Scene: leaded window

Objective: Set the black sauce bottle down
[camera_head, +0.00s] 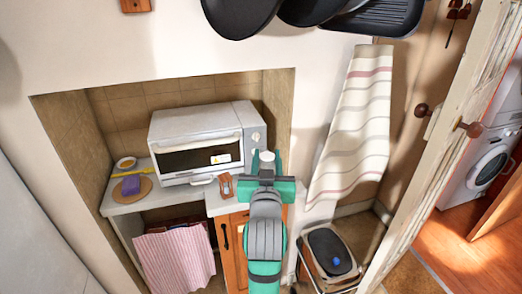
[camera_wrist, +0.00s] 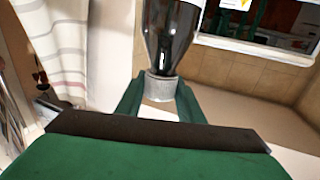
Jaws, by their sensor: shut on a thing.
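The black sauce bottle (camera_wrist: 172,35) shows in the wrist view, a dark glossy body narrowing to a neck with a grey cap (camera_wrist: 161,88). My gripper (camera_wrist: 160,98) is shut on it at the cap end, one green finger on each side. In the head view my gripper (camera_head: 267,160) is over the right part of the counter (camera_head: 130,198), right of the white oven, with the pale cap showing between its fingers. The bottle's body is hidden there behind my gripper. The bottle's base is out of the wrist view, so I cannot tell whether it touches the counter.
The white toaster oven (camera_head: 195,140) stands close left of my gripper. A small reddish-brown object (camera_head: 226,186) is at the counter's front. A round board (camera_head: 131,190) with a purple item lies left. A striped towel (camera_head: 352,125) hangs right; dark pans (camera_head: 240,15) hang above.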

